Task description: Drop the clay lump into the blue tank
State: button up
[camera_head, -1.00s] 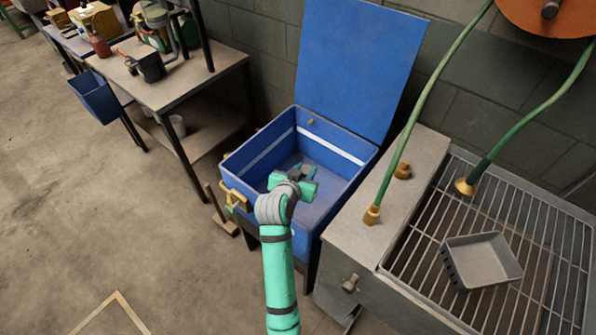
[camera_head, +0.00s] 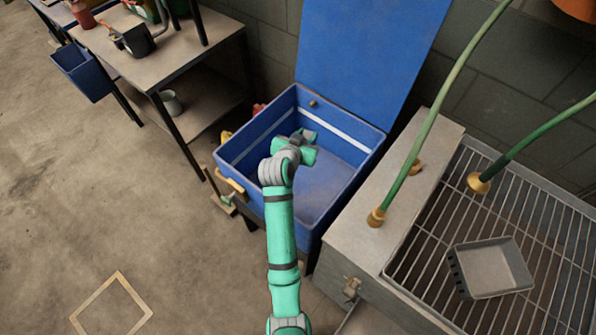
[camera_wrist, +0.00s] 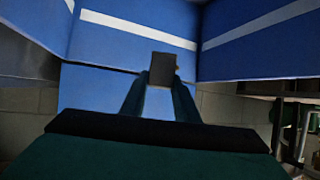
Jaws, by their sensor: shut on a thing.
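The blue tank (camera_head: 345,190) stands with its lid (camera_head: 370,60) raised against the wall. My gripper (camera_head: 300,146) is over the tank's open top, near the middle of the opening. In the wrist view my gripper (camera_wrist: 160,80) is shut on a small dark grey block, the clay lump (camera_wrist: 163,68), held between the fingertips. Behind it show the tank's blue walls (camera_wrist: 125,50) with a white stripe. In the head view my gripper hides the lump. How high it is above the tank floor I cannot tell.
A grated sink (camera_head: 530,225) with a grey tray (camera_head: 490,268) and green hoses (camera_head: 440,110) stands right of the tank. A workbench (camera_head: 180,60) with a blue bin (camera_head: 82,72) is at the left.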

jog(key=shift+d+f, duration=0.1)
jog(key=shift+f, duration=0.55)
jog(key=o, duration=1.2)
jog(key=v, duration=1)
jog(key=shift+s, duration=0.35)
jog(key=shift+r, duration=0.15)
